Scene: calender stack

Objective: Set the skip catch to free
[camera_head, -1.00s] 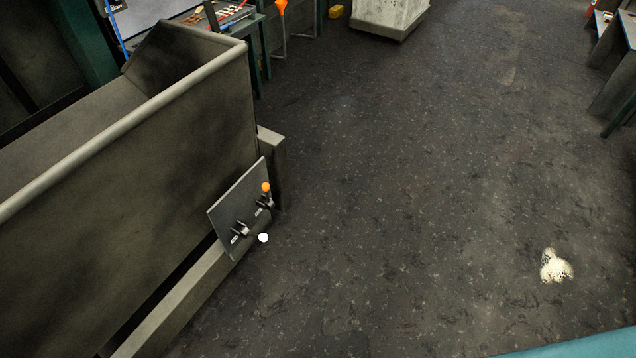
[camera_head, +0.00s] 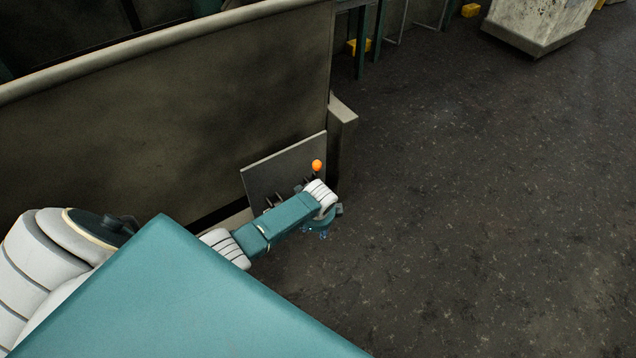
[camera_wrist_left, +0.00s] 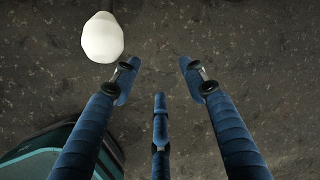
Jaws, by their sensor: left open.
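The grey catch plate (camera_head: 262,172) is mounted low at the right end of the big grey skip wall. An orange knob (camera_head: 316,165) stands at its right side. A white knob (camera_wrist_left: 103,38) shows large in the left wrist view; in the head view my arm hides it. Labels cannot be read, so I cannot tell which knob is the skip catch. My left gripper (camera_wrist_left: 158,78) is open and empty, with blue fingers spread. The white knob is just beyond and left of the left fingertip, outside the fingers. In the head view the wrist mostly hides the gripper (camera_head: 323,235).
The skip wall (camera_head: 190,110) fills the left, with a grey post (camera_head: 342,130) at its end. Dark floor (camera_head: 480,200) to the right is open. A pale block (camera_head: 538,22) and a yellow item (camera_head: 471,10) stand at the back.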

